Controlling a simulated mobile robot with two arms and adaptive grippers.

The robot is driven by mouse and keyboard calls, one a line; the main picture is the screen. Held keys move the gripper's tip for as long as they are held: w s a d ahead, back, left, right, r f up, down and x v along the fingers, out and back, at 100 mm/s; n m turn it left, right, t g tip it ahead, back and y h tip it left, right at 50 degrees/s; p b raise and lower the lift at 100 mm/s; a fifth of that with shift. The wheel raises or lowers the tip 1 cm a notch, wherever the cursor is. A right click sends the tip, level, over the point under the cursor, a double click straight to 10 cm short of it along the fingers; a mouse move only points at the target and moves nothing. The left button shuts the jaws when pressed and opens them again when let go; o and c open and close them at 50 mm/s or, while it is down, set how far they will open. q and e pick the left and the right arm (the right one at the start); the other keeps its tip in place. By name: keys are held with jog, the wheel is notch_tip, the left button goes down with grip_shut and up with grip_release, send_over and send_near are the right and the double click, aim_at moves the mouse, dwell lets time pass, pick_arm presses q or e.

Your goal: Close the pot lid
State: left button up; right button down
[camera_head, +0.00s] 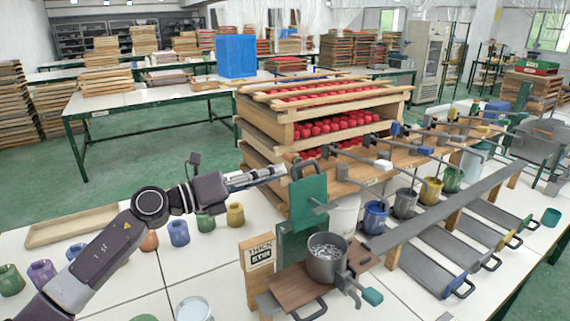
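A grey metal pot (326,264) stands on a brown wooden board at the front centre, its top open and speckled contents showing. Behind it, a green panel (308,198) stands upright with a dark curved handle at its top; it appears to be the raised lid. My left gripper (280,172) reaches in from the left, with its fingertips close to the panel's upper left edge and handle. I cannot tell whether they touch, or whether the fingers are open or shut. My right gripper is not in view.
A wooden rack with red items (330,127) stands behind the panel. A sign block (258,262) is left of the pot. Several coloured pots, including a yellow one (235,214), stand on the left table. Metal trays and long-handled tools crowd the right.

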pick_arm(q)
jog(key=p+x, duration=0.1)
jog(key=x, duration=0.4)
jog(key=shift+w+a, duration=0.1)
jog(key=shift+w, duration=0.05)
grip_shut()
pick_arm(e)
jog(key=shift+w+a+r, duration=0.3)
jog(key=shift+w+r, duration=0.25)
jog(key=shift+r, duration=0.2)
